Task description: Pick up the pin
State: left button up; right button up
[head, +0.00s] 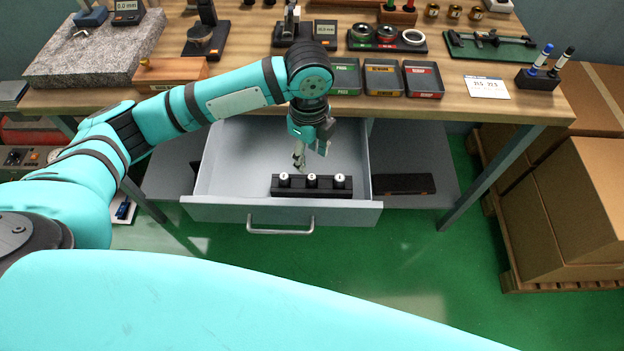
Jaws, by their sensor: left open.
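A black block (311,192) lies in the open drawer, near its front wall. Three pins with pale round tops stand in it in a row: a left pin (284,178), a middle pin (312,179) and a right pin (340,179). The frame does not show which one is meant. My left gripper (311,160) is open and points down into the drawer, behind and above the block. It looks apart from the pins, with nothing visible between its fingers. My right gripper is not in view.
The drawer (235,211) has raised walls around the gripper. The wooden bench top (455,105) overhangs behind it, with green, yellow and red-labelled bins (383,80) near its edge. A granite block (88,60) stands at left. Cardboard boxes (565,200) stand at right.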

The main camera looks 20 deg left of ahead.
aim_at(312, 176)
pick_arm(q)
jog(key=f, duration=0.3)
jog(key=shift+w+f, duration=0.2)
jog(key=shift+f, duration=0.95)
notch_tip(312, 176, down, 4)
jog(key=shift+d+f+p, duration=0.15)
jog(key=shift+f+p, duration=0.1)
jog(key=shift+p, duration=0.15)
jog(key=shift+f, duration=0.2)
jog(key=c, duration=0.6)
jog(key=shift+w, duration=0.1)
grip_shut()
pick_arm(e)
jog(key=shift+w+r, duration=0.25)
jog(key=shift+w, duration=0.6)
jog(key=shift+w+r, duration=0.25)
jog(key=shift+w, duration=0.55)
